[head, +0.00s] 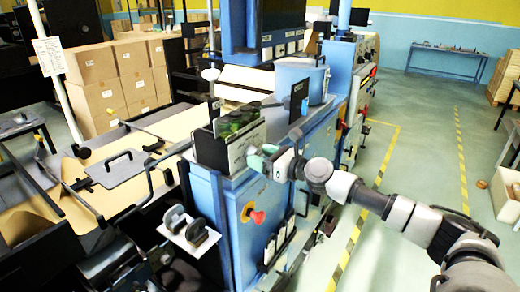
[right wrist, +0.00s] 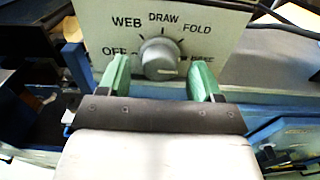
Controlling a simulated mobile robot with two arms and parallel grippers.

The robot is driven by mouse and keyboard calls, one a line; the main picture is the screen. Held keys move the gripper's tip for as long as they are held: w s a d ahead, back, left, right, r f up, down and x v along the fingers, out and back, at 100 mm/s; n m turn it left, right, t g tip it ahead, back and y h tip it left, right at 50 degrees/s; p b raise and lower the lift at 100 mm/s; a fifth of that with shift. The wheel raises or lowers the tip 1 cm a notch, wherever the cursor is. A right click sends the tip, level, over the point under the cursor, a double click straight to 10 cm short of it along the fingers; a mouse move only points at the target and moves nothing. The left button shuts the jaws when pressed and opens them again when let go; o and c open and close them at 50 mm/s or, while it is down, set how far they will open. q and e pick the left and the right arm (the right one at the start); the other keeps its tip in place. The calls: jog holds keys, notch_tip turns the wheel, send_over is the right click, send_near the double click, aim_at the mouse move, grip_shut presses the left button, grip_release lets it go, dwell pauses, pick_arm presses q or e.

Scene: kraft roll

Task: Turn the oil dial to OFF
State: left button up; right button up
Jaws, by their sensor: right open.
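The dial (right wrist: 160,58) is a round grey knob on a pale panel (right wrist: 235,60) in the right wrist view. Black labels WEB, DRAW and FOLD arc above it, with OFF at its left and a partly hidden label at its right. A light mark on the knob seems to face right, toward the hidden label. My right gripper (right wrist: 160,78) is open, its green fingers on either side of the knob; I cannot tell whether they touch it. In the head view my right gripper (head: 261,157) is at the panel and hides the dial. My left gripper is out of view.
A red knob on a yellow plate (head: 254,215) is on the blue cabinet (head: 225,210) below the panel. Green items (head: 236,120) stand behind the panel's top edge. Cardboard boxes (head: 105,95) stand back left. The floor aisle (head: 420,150) at right is clear.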

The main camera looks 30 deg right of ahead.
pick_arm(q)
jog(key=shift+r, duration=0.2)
pick_arm(e)
jog(key=shift+w+a, duration=0.2)
jog(key=shift+w, duration=0.2)
jog(key=c, duration=0.9)
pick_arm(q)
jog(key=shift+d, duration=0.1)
pick_arm(e)
jog(key=shift+c, duration=0.2)
